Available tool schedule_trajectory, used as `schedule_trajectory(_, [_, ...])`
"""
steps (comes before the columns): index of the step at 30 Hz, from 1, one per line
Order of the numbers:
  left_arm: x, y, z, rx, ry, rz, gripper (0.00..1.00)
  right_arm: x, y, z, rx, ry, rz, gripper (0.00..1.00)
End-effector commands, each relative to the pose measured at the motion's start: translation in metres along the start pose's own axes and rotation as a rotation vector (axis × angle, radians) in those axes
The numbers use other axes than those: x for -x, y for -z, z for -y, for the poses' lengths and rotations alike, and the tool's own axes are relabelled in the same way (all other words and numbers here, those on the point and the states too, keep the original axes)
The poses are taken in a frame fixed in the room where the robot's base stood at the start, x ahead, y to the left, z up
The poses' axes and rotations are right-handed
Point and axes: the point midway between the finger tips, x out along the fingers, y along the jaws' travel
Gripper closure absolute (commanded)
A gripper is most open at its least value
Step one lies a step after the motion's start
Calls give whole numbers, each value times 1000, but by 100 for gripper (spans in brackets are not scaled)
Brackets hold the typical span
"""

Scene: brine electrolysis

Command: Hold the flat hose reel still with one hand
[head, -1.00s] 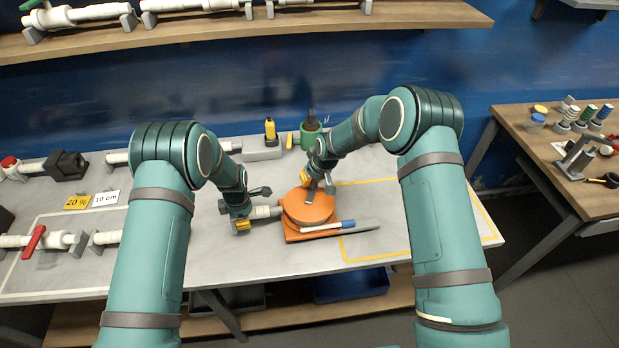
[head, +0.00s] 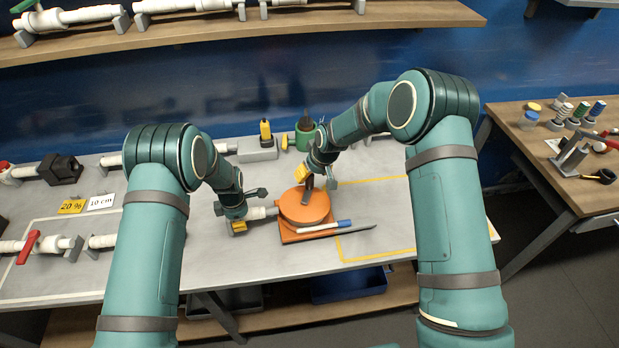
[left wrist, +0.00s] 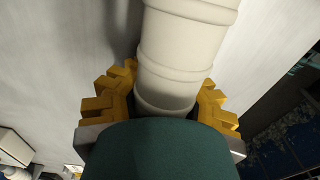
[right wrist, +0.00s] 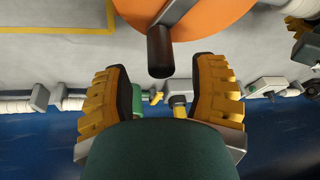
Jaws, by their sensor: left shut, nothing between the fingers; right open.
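The flat hose reel is an orange disc (head: 318,208) on an orange base, lying on the grey table. A dark crank knob (right wrist: 160,52) stands up from it. My right gripper (head: 317,178) is over the reel's far side, its fingers open; in the right wrist view the knob is ahead of the gap between the fingertips (right wrist: 164,90). My left gripper (head: 238,226) is low at the reel's left side, at a white pipe piece (head: 262,212). In the left wrist view its yellow fingers lie on either side of this pipe (left wrist: 185,45); a firm grip is not visible.
A white and blue pen-like stick (head: 325,227) and a thin grey strip (head: 355,232) lie at the reel's front. A green pot (head: 305,137) and a yellow bottle (head: 265,131) stand behind. White pipes with a red-handled valve (head: 29,246) are at left.

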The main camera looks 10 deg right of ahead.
Motion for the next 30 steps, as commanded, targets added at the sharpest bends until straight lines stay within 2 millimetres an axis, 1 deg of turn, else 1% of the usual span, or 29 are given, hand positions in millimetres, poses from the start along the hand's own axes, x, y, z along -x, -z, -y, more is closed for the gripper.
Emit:
schedule_trajectory(1, [1,0,0,1,-1,1,100,13,1,0,0,-1,-2,42])
schedule_trajectory(6, [1,0,0,1,-1,1,100,46,0,0,0,-1,-1,42])
schedule_trajectory(9, [1,0,0,1,-1,1,100,62,0,0,0,-1,-1,42])
schedule_trajectory(12, [1,0,0,1,-1,1,100,72,0,0,0,0,1,42])
schedule_trajectory(17, [1,0,0,0,-1,1,100,79,-1,0,0,0,2,42])
schedule_trajectory(27, [1,0,0,1,-1,1,100,79,-1,0,0,0,2,42])
schedule_trajectory(28, [1,0,0,1,-1,1,92,79,-1,0,0,0,2,42])
schedule_trajectory(29, [0,0,0,1,-1,1,82,79,-1,0,0,0,2,42])
schedule_trajectory(30, [0,0,0,1,-1,1,68,79,-1,0,0,0,2,42])
